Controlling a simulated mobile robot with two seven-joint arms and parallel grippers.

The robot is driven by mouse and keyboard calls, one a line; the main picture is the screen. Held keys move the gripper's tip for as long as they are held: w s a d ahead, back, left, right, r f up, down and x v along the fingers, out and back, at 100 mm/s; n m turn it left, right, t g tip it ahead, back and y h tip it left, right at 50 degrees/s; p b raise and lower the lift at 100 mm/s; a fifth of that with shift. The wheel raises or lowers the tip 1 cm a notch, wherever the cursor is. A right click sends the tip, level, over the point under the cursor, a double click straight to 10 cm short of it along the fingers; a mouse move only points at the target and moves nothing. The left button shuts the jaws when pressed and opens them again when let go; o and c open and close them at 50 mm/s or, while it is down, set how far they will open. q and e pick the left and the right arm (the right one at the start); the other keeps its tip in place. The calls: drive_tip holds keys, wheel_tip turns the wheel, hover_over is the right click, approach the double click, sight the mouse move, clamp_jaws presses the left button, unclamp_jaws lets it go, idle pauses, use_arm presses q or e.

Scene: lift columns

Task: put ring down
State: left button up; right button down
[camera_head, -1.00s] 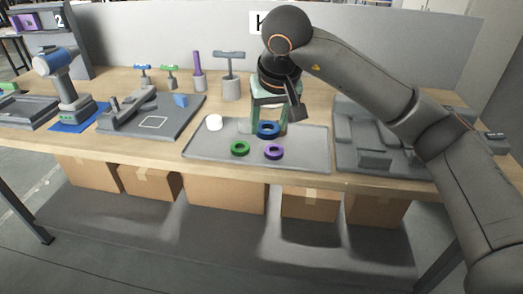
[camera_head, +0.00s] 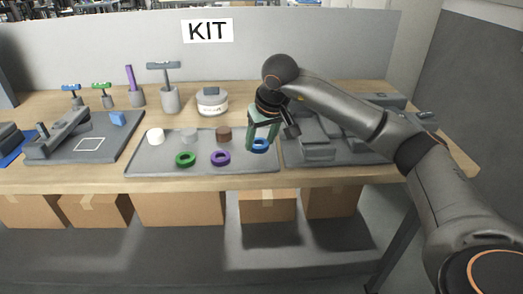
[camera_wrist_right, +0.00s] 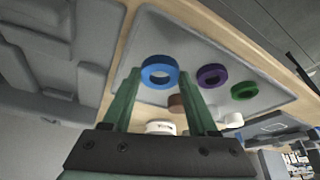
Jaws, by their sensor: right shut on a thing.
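My right gripper (camera_head: 260,142) points down over the right end of the grey tray (camera_head: 150,163), shut on a blue ring (camera_head: 260,146). In the right wrist view the blue ring (camera_wrist_right: 160,72) sits between the tips of the two green fingers. I cannot tell exactly how high the ring is above the tray. A purple ring (camera_head: 220,158) and a green ring (camera_head: 186,159) lie flat on the tray, left of the gripper. The purple ring (camera_wrist_right: 212,75) and green ring (camera_wrist_right: 244,90) also show in the right wrist view. My left gripper is out of view.
White (camera_head: 155,135), grey (camera_head: 189,135) and brown (camera_head: 223,134) short cylinders stand on the tray. A white jar (camera_head: 212,103) is behind it. A grey fixture (camera_head: 320,145) lies close right of the gripper. A grey board (camera_head: 100,145) is left of the tray.

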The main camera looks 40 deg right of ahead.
sight(262, 161)
wheel_tip(262, 161, down, 3)
drive_tip(key=shift+d+f, duration=0.15)
drive_tip(key=shift+f, duration=0.05)
drive_tip(key=shift+c, duration=2.2)
unclamp_jaws()
